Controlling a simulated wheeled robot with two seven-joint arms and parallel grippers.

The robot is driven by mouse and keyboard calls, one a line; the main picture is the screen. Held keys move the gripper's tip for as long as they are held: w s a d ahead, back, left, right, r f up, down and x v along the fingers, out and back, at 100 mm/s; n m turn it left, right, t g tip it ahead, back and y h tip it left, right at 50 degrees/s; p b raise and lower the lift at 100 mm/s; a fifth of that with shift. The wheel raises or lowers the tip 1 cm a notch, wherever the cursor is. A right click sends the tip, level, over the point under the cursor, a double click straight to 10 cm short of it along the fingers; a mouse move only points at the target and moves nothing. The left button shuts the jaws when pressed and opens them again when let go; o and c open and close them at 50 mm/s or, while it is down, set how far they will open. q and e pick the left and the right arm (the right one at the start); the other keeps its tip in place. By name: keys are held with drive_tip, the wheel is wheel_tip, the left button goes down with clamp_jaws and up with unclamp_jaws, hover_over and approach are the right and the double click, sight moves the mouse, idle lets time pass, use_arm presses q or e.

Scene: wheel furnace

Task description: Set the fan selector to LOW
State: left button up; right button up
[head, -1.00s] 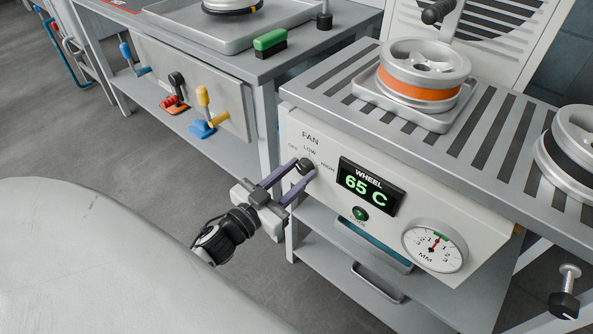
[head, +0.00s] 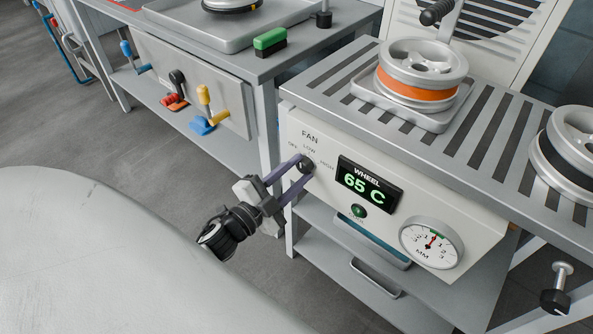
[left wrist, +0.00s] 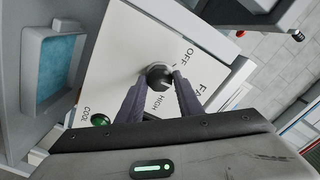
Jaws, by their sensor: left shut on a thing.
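The fan selector (head: 306,164) is a small dark round knob on the white front panel (head: 300,124), under the word FAN. OFF, LOW and HIGH are printed around it. My left gripper (head: 301,165) reaches it from the lower left, its two purple-grey fingers shut on the knob's sides. In the left wrist view the knob (left wrist: 158,76) sits between the fingertips (left wrist: 161,80). OFF and HIGH are readable there, while LOW is hidden. I cannot tell which mark the knob points at. My right gripper is not in view.
Right of the knob are a display (head: 368,184) reading WHEEL 65 C, a green COOL button (head: 358,211) and an MM gauge (head: 431,243). An orange-banded wheel (head: 421,91) stands on the slatted top above. A bench with coloured levers (head: 205,99) is at the left.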

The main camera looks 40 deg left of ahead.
use_arm(q)
drive_tip(key=shift+m, duration=0.4)
drive_tip(key=o, duration=1)
drive_tip(key=shift+o, duration=0.2)
drive_tip(key=s, duration=1)
drive_tip(key=shift+s+a, duration=0.15)
drive_tip(key=shift+a, duration=0.25)
